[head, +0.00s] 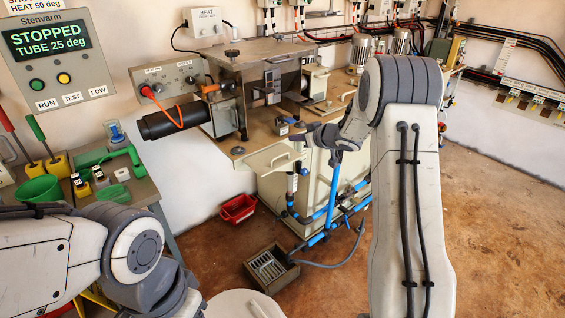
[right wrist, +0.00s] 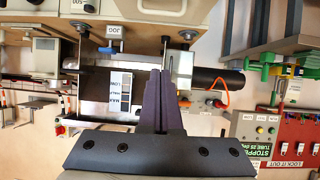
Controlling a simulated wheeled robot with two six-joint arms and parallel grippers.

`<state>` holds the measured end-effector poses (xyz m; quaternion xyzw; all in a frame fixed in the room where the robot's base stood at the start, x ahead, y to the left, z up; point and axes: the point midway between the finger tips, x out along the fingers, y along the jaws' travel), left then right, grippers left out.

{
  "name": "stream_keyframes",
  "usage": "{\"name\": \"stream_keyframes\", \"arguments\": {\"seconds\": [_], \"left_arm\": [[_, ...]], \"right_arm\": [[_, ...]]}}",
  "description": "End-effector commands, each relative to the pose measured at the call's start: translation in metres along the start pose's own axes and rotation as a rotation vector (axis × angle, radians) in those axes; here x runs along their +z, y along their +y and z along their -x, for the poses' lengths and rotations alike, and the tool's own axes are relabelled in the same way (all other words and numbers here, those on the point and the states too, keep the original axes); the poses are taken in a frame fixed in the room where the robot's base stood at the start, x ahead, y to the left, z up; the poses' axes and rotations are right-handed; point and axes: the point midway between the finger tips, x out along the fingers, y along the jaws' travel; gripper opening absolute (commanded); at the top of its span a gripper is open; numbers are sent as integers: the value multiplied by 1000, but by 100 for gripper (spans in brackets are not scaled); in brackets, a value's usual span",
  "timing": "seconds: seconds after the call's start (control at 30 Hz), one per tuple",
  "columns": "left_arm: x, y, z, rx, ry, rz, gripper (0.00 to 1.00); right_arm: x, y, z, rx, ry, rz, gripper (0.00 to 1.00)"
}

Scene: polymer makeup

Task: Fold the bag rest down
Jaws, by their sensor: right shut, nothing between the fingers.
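A tan flat panel with a small handle (head: 270,160), which may be the bag rest, juts at the front of the machine in the head view. I cannot tell for sure which part is the bag rest, or whether it is folded. My right gripper (head: 301,138) is above and beside this panel, at the machine's front. Its dark fingers are closed together and empty in the right wrist view (right wrist: 160,73), pointing at the machine front near a metal bracket. Whether they touch anything is unclear. My left arm shows at the lower left; its fingers are out of view.
The machine's black tube (head: 168,122) and orange cable stick out on the left. Blue pipes (head: 333,190) stand below my right gripper. A red bin (head: 238,208) and a crate (head: 268,268) are on the floor. Floor at the right is clear.

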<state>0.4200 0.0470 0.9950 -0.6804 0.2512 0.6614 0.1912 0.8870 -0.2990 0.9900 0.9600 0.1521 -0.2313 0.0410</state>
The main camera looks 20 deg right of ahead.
Motion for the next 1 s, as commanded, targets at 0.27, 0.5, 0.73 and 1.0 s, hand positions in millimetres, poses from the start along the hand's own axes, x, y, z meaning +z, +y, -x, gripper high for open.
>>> {"name": "stream_keyframes", "arguments": {"seconds": [0.27,0.5,0.73,1.0], "left_arm": [[0,0,-4,0,1,0,50],[0,0,0,0,1,0,50],[0,0,0,0,1,0,50],[0,0,-1,0,0,0,50]], "right_arm": [[14,11,-21,-42,16,-11,0],[13,8,-71,-41,16,-11,0],[26,8,-106,-38,13,-15,0],[49,7,-111,-37,15,-11,0]]}}
